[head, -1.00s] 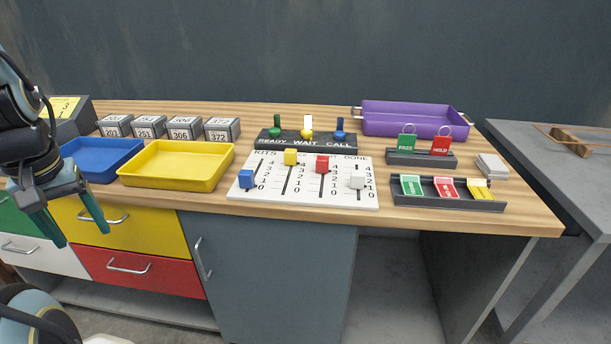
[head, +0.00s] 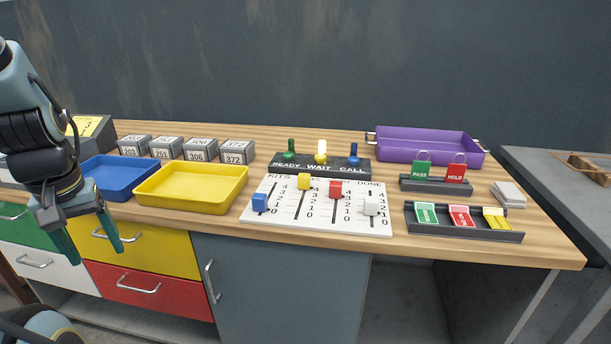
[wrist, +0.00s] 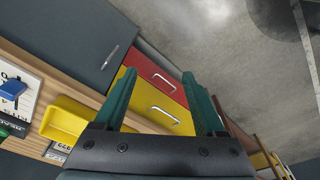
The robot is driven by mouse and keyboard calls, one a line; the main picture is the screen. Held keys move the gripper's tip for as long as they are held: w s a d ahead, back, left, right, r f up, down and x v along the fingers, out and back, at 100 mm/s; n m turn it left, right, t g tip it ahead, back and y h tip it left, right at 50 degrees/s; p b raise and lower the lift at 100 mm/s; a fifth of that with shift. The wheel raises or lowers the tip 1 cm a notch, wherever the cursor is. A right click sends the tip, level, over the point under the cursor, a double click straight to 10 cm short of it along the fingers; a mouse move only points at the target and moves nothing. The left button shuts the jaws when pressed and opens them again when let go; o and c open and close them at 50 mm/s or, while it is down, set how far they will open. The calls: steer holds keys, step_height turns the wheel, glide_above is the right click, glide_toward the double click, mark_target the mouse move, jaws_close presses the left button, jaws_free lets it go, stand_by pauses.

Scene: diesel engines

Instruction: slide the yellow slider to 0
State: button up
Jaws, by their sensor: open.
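The white slider board (head: 277,222) lies on the bench and carries blue, yellow, red and white sliders in slots with number scales. The yellow slider (head: 304,181) is at the far, upper end of its slot, near the top numbers; 0 is at the near end. My gripper (head: 96,246) is open and empty, in front of the drawers at the left, below the bench top and well apart from the board. In the wrist view its two fingers (wrist: 163,95) are spread with nothing between them. That view shows only part of the board, with the blue slider (wrist: 13,89).
The blue slider (head: 260,202), red slider (head: 336,189) and white slider (head: 371,208) flank the yellow one. A switch box (head: 319,167) stands behind the board. A yellow tray (head: 190,200) and blue tray (head: 120,190) lie left, card racks (head: 463,228) right.

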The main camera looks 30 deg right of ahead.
steer(key=w+d+m, duration=0.2)
steer(key=w+d, duration=0.6)
steer(key=d, duration=0.3)
steer(key=m+t+h+b, duration=0.2)
steer(key=m+h, duration=0.1)
steer(key=m, duration=0.2)
glide_toward(304, 175)
steer(key=p+x, duration=0.1)
steer(key=x, duration=0.9)
steer(key=shift+w+f+p, duration=0.1)
steer(key=shift+f+p, duration=0.2)
jaws_close()
